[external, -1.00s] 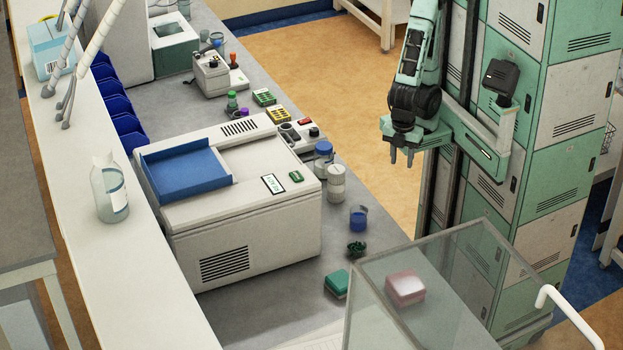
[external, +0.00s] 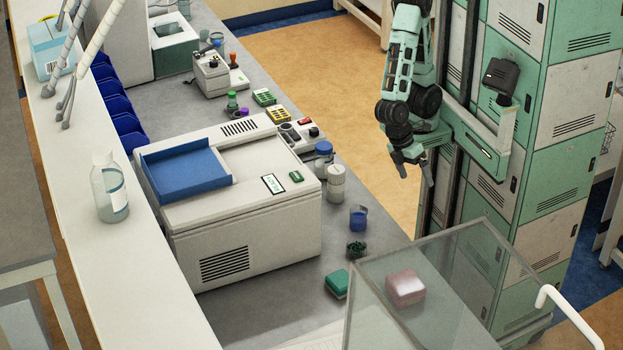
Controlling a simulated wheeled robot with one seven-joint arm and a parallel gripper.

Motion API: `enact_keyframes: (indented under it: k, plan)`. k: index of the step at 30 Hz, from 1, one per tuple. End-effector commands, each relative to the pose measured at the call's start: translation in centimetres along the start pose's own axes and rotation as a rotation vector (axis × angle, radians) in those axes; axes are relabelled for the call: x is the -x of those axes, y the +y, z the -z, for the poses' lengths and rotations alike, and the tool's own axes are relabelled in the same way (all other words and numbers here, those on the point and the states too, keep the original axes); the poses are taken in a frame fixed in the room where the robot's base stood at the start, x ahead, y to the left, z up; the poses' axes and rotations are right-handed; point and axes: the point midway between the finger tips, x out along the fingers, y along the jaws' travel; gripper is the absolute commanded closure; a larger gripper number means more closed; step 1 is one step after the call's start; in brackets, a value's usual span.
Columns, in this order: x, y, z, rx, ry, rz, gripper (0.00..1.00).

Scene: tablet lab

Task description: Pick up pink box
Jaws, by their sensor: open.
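The pink box (external: 405,288) sits at the front right, seen through the clear panels of a glass-like enclosure (external: 385,318). My gripper (external: 416,178) hangs open and empty above the floor, to the right of the bench. It is above and behind the pink box in the picture, well apart from it. The fingers point down and slightly to the right.
A teal box (external: 336,284) lies just left of the enclosure. A blue beaker (external: 358,218) and a small dark green item (external: 356,249) stand near the bench edge. A white handle (external: 566,312) juts out at the right.

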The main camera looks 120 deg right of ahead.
Motion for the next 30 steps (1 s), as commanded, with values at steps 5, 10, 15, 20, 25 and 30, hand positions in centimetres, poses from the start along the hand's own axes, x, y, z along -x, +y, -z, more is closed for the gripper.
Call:
enact_keyframes:
  k: [5,10,15,20,25,30]
  plan:
    - [-1.4,-5.4,4.3,-0.439,-0.124,0.292,0.01]
    - [-1.7,-9.0,10.6,-0.868,-0.233,0.56,0.01]
    - [-1.8,-10.0,17.4,-1.251,-0.32,0.785,0.01]
    - [-1.9,-9.5,21.5,-1.472,-0.366,0.911,0.01]
    - [-2.4,-9.7,23.0,-1.541,-0.38,0.95,0.01]
    - [-4.2,-12.0,23.9,-1.539,-0.382,0.947,0.01]
